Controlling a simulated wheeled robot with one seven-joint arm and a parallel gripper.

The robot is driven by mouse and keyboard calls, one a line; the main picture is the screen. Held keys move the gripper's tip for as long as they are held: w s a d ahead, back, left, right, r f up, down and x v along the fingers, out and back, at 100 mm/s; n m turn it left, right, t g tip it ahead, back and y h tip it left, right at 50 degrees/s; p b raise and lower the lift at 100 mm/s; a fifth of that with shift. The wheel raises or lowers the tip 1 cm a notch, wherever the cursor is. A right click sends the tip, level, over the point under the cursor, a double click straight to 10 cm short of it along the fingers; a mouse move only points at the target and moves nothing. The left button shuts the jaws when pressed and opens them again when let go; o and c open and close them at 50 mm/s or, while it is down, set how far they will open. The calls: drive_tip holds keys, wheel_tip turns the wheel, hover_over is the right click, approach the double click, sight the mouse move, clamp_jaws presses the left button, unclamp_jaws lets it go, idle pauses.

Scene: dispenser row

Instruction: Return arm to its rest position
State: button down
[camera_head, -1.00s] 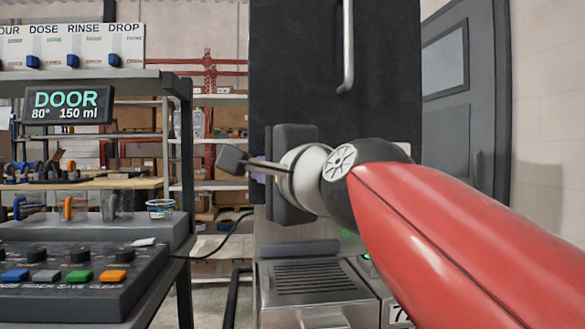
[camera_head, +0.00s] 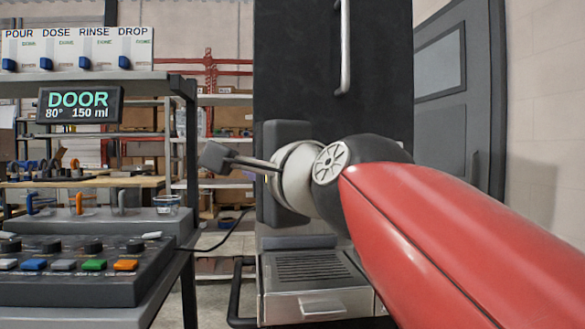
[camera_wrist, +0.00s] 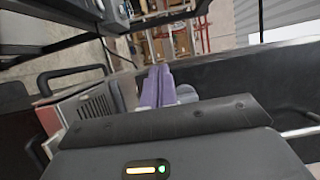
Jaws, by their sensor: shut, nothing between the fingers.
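My red arm (camera_head: 450,230) reaches in from the lower right of the head view to a white wrist joint and a dark gripper body in front of the tall black machine. The fingers are hidden there behind the gripper body. In the wrist view, my gripper (camera_wrist: 158,86) shows two purple fingers lying together, shut with nothing between them. They point away from the dark gripper body, and the machine's drip tray lies to their left.
The black machine (camera_head: 380,60) has a vertical handle (camera_head: 345,50) and a drip tray (camera_head: 308,267) low in front. A dark table at left holds a button panel (camera_head: 80,265), a DOOR display (camera_head: 80,104) and several small items. A grey door (camera_head: 450,100) stands at right.

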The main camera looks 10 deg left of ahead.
drive_tip(key=s+a, duration=0.4)
drive_tip(key=s, duration=0.2)
drive_tip(key=w+d+f+n+g+h, duration=0.1)
drive_tip(key=d+f+n+g+h, duration=0.2)
drive_tip(key=d+f, duration=0.7)
drive_tip(key=w+d+f+n+h, duration=0.15)
drive_tip(key=d+f+h, duration=0.4)
drive_tip(key=f, duration=0.75)
drive_tip(key=s+d+f+n+g, duration=0.2)
drive_tip(key=s+d+f, duration=0.1)
drive_tip(key=f, duration=0.3)
drive_tip(key=s+d+f+n+g+h, duration=0.1)
drive_tip(key=s+d+f+n+g, duration=0.1)
drive_tip(key=d+f, duration=0.4)
drive_tip(key=s+d+f+n+g+h, duration=0.1)
drive_tip(key=s+d+f+n+g, duration=0.1)
drive_tip(key=s+d+f, duration=0.2)
wheel_tip(320, 180, down, 3)
drive_tip(key=shift+s+d+r, duration=0.1)
drive_tip(key=shift+s+d, duration=0.25)
drive_tip(key=shift+d, duration=0.05)
